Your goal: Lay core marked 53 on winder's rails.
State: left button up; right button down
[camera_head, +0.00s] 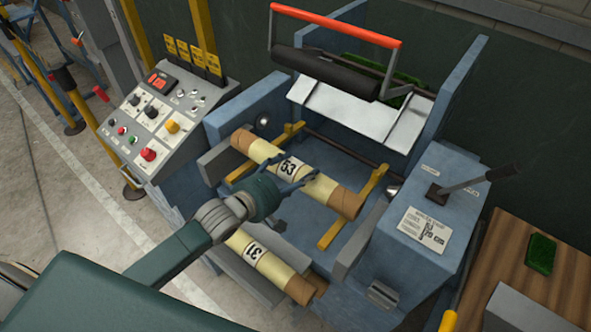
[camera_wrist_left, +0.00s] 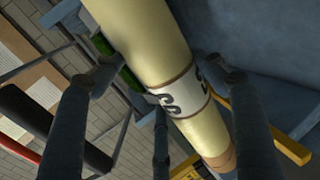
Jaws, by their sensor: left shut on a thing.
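The core marked 53 (camera_head: 328,190) is a cream tube with brown ends and a white number band. It also fills the middle of the left wrist view (camera_wrist_left: 140,40). My left gripper (camera_head: 290,180) is shut on it near the band, with fingers on both sides of the tube. The core spans crosswise over the winder's two yellow rails (camera_head: 331,233); I cannot tell whether it touches them or is slightly above. The blue winder (camera_head: 248,106) surrounds them. My right gripper is not in view.
A second core marked 31 (camera_head: 280,271) lies at the winder's front, below my left gripper. A control panel (camera_head: 152,118) stands at left. A roller with a red-orange bar (camera_head: 335,24) is behind. A lever box (camera_head: 430,215) and wooden table (camera_head: 568,285) are at right.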

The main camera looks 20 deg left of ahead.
pick_arm(q)
jog(key=shift+f+b, duration=0.4)
jog(key=shift+f, duration=0.45)
jog(key=shift+f+b, duration=0.65)
jog(key=shift+f, duration=0.7)
jog(key=o, duration=1.6)
jog(key=shift+o, duration=0.2)
jog(key=shift+s+f, duration=0.1)
jog(key=shift+f, duration=0.05)
jog(key=v, duration=1.2)
